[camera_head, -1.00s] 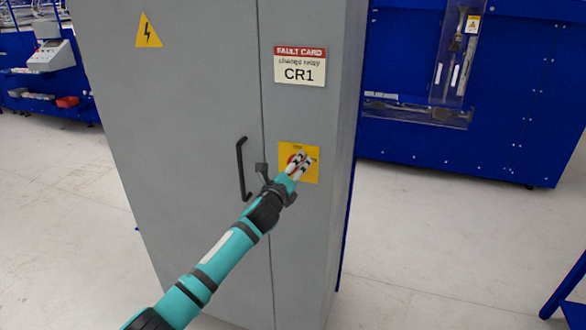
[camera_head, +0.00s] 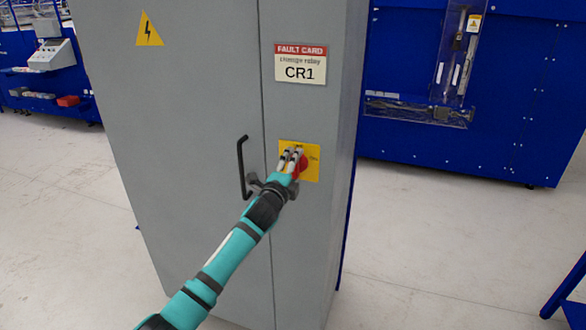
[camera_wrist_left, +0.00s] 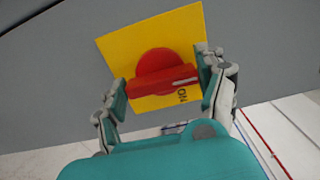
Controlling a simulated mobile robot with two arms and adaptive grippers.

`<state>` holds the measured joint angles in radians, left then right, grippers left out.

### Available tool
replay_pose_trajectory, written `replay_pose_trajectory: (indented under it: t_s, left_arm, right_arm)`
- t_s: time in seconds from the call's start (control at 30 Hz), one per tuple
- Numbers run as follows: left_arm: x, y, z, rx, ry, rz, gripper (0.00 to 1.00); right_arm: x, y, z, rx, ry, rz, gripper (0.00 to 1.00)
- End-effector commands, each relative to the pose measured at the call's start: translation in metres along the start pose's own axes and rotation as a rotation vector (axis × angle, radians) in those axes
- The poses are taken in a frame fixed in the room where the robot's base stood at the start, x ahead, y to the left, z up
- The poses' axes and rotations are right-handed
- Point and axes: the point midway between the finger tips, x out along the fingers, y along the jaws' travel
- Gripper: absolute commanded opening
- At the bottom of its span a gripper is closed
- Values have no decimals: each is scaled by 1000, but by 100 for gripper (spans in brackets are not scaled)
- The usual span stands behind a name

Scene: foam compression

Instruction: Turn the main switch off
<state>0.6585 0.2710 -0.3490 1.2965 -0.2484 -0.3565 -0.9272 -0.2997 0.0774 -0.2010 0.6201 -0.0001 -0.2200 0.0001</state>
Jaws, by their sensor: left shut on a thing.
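The main switch is a red rotary knob (camera_wrist_left: 158,72) on a yellow plate (camera_head: 312,172) on the grey cabinet's front. In the left wrist view its raised bar lies nearly level across the picture, with a white mark near its right end. The letters "ON" on the plate show just below that end. My left gripper (camera_wrist_left: 168,88) is shut on the knob, one finger at each end of the bar. In the head view the gripper (camera_head: 291,158) covers the knob's left part. My right gripper is not in view.
The grey cabinet (camera_head: 190,120) has a black door handle (camera_head: 242,168) close to the left of my gripper. A fault card reading CR1 (camera_head: 300,64) is above the switch. Blue machines (camera_head: 510,110) stand behind to the right. The floor around is clear.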

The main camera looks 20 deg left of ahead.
Motion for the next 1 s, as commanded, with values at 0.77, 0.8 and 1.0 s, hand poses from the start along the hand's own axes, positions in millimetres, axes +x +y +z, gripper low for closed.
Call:
replay_pose_trajectory:
  t_s: [0.77, 0.8, 1.0]
  left_arm:
    - [0, 2, 0, -30, 0, 3, 96]
    - [0, 2, 0, -29, 0, 3, 96]
    - [0, 1, 0, -28, 0, 1, 96]
  right_arm:
    - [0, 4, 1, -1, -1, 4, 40]
    - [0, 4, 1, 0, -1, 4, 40]
    - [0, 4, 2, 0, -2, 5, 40]
